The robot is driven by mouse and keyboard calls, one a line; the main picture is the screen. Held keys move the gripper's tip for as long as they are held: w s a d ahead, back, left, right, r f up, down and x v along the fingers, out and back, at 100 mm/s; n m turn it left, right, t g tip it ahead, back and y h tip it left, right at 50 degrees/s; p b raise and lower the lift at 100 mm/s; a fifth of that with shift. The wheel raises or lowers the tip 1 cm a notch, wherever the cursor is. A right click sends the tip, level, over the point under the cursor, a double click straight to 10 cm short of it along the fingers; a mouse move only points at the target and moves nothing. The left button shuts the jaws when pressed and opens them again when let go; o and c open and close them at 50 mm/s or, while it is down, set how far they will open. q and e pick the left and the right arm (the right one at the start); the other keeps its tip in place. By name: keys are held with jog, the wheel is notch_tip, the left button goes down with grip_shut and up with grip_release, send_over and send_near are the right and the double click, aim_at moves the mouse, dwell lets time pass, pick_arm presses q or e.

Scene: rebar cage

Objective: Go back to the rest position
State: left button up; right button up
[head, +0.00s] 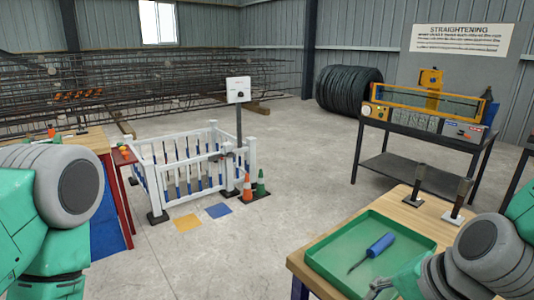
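My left arm (60,195) comes in at the left edge, showing green links and a grey round joint. Its gripper is outside the view. My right arm (480,250) comes in at the lower right. What looks like part of my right gripper (382,287) shows at the bottom edge, over the near side of the green tray (335,245). Its fingers are too cut off and small to tell open from shut. A blue-handled screwdriver (378,246) lies in the tray, apart from the gripper.
The wooden workbench (402,208) carries the tray and two upright dark posts (458,197). A white fence (190,165) with small cones stands mid-floor. A rebar cage (130,85) lies behind. A dark table (415,135) holds a yellow-framed machine.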

pick_arm(q)
jog(key=shift+s+f+b, duration=0.4)
jog(key=shift+f+b, duration=0.4)
jog(key=shift+b, duration=0.15)
pick_arm(e)
jog(key=s+d+f+n+g+h, duration=0.1)
jog(key=s+d+f+n, duration=0.2)
jog(key=s+f, duration=0.3)
jog(key=s+d+f+n+g+h, duration=0.1)
jog(key=s+d+f+n, duration=0.2)
jog(key=s+f, duration=0.4)
jog(key=s+d+f+n+g+h, duration=0.2)
jog(key=s+d+f+n, duration=0.2)
jog(key=f, duration=1.1)
jog(key=shift+s+f+n, duration=0.2)
jog(key=shift+s+n, duration=0.2)
jog(key=shift+s, duration=0.75)
pick_arm(q)
jog(key=shift+d, duration=0.15)
pick_arm(e)
jog(key=shift+d, duration=0.2)
pick_arm(q)
jog(key=shift+d+r, duration=0.15)
jog(key=shift+d, duration=0.15)
pick_arm(e)
jog(key=shift+d+f, duration=0.1)
jog(key=shift+d, duration=0.2)
